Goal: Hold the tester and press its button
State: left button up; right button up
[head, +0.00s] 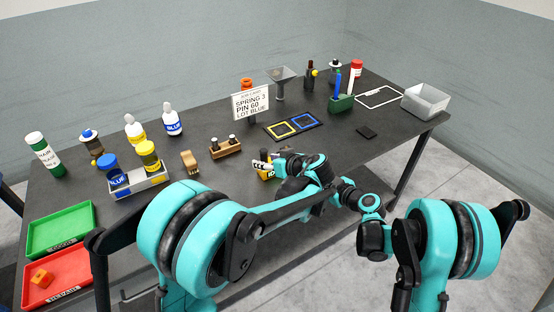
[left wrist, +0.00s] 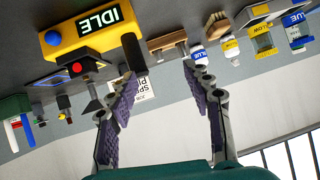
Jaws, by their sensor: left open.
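The tester (left wrist: 85,36) is a yellow box with a black display reading IDLE, at the upper left of the left wrist view. In that view a dark block with a round red button (left wrist: 78,67) sits against it; I cannot tell if they are one piece. In the head view the tester (head: 264,174) is near the table's front edge, partly hidden by my left arm. My left gripper (left wrist: 163,72) is open and empty, with the tester off to one side of its fingers. It also shows in the head view (head: 262,164). My right gripper does not show.
A sign card (head: 250,103) stands behind the tester. A wooden block with small pieces (head: 226,149) and a tray of jars (head: 140,182) are to its left. A mat with yellow and blue frames (head: 293,126) lies beyond. The table is clear around the small black pad (head: 367,132).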

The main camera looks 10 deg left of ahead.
aim_at(266, 155)
pick_arm(q)
jog(key=shift+n+t+y, duration=0.4)
jog(key=shift+n+y, duration=0.3)
jog(key=shift+n, duration=0.1)
jog(key=w, duration=0.1)
jog(key=w+d+f, duration=0.1)
jog(key=w+d, duration=0.1)
jog(key=shift+w+d+f, duration=0.15)
jog(key=shift+w+f, duration=0.1)
jog(key=shift+f, duration=0.15)
jog(key=x, duration=0.7)
jog(key=shift+w+a+f, duration=0.15)
jog(key=shift+w+a, duration=0.05)
jog(key=shift+a, duration=0.05)
grip_shut()
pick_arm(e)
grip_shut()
